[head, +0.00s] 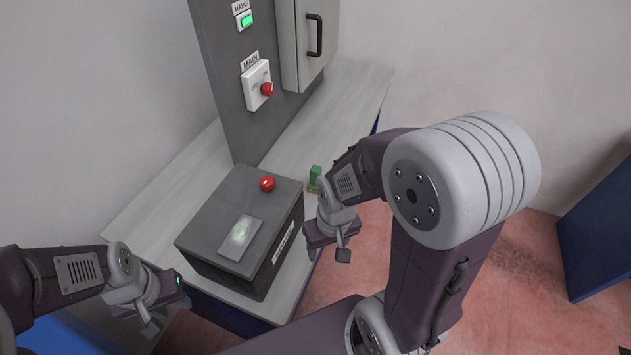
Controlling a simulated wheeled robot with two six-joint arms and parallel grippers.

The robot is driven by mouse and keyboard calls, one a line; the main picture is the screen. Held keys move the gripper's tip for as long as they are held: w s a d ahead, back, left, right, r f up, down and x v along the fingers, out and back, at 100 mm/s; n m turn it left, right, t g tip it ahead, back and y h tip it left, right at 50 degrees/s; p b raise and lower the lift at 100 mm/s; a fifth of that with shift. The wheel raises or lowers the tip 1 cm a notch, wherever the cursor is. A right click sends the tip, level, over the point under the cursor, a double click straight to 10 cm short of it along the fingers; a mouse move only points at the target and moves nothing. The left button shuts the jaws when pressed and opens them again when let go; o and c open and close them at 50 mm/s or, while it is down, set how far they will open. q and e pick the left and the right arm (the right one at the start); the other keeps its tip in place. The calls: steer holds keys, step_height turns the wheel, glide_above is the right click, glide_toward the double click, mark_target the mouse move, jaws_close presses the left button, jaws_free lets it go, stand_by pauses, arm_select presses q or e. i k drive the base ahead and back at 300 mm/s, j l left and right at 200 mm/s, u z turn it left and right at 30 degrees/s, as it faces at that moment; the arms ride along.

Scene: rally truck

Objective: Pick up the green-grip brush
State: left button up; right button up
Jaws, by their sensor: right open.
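The green-grip brush (315,175) shows as a small green block-like grip standing on the grey bench top, just right of the dark box. Its lower end is partly hidden behind my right arm. My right gripper (329,250) is open, in front of the brush and beside the right side of the box. It appears empty and apart from the brush. My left gripper (150,316) is at the lower left, in front of the box's left corner. Its fingers are too small and angled to tell whether they are open.
The dark box (209,213) with a red button (267,183) and a pale plate (240,238) stands on the bench (165,199). Behind it rises a grey panel with a red-knobbed main switch (257,86) and a cabinet (309,40). A blue block (600,235) stands far right.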

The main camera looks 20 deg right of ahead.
mark_target(316, 171)
steer(key=k+l+u, duration=0.2)
steer(key=l, duration=0.15)
steer(key=l+u, duration=0.2)
steer(key=l, duration=0.15)
steer(key=k+l+u, duration=0.4)
steer(key=l, duration=0.2)
steer(key=i+l+u, duration=0.15)
steer(key=l+u, duration=0.25)
steer(key=l, duration=0.15)
steer(key=l+u, duration=0.35)
steer(key=l, duration=0.25)
steer(key=l+u, duration=0.4)
steer(key=l, duration=0.2)
steer(key=i+l, duration=0.05)
